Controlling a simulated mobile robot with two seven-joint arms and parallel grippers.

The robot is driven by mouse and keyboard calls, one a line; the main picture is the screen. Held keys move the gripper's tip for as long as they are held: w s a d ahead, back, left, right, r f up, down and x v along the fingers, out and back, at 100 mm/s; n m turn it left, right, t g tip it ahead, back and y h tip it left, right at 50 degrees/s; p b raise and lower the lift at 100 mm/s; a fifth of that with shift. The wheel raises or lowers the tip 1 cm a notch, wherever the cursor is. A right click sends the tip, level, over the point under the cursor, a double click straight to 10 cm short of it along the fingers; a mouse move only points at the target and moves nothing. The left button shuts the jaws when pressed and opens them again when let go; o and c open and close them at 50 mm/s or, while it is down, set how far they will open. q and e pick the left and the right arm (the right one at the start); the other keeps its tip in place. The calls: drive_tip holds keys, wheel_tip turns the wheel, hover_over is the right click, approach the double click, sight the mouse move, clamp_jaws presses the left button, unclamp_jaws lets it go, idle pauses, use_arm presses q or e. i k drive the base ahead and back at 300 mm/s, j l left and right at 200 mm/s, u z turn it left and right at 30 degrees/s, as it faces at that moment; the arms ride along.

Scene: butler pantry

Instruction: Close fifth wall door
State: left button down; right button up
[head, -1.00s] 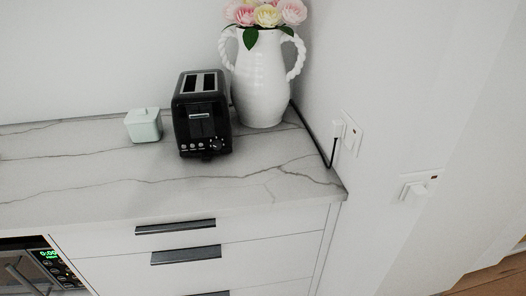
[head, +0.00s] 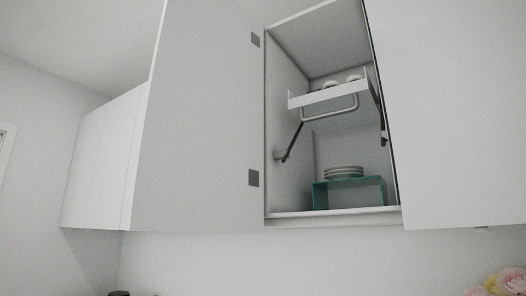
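One wall cabinet door (head: 200,120) stands open in the head view, swung out to the left of its cabinet (head: 290,140). It shows as a tall pale panel with two dark hinges on its right edge. The cabinet inside is exposed. Other wall doors (head: 95,165) further left look shut, and a flat white door (head: 450,110) to the right also looks shut. I cannot tell by count which door is the fifth. Neither of my grippers is in view.
Inside the cabinet are a pull-down shelf (head: 328,94) with small items, a stack of plates (head: 343,172) and a teal stand (head: 350,193). Flowers (head: 505,282) show at the bottom right. The space before the door looks clear.

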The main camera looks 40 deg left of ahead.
sight(198, 168)
drive_tip(key=k+j, duration=0.15)
drive_tip(key=j, duration=0.35)
drive_tip(key=k+j+z, duration=0.15)
drive_tip(key=j, duration=0.3)
drive_tip(key=k+j, duration=0.2)
drive_tip(key=j, duration=0.3)
drive_tip(key=k+j+z, duration=0.1)
drive_tip(key=j, duration=0.35)
drive_tip(key=k+j+z, duration=0.1)
drive_tip(key=k+j, duration=0.15)
drive_tip(key=j, duration=0.2)
drive_tip(key=k+j, duration=0.2)
drive_tip(key=j, duration=0.25)
drive_tip(key=k+j+z, duration=0.15)
drive_tip(key=j, duration=0.3)
drive_tip(key=k+j, duration=0.3)
drive_tip(key=j+z, duration=0.05)
drive_tip(key=j, duration=0.05)
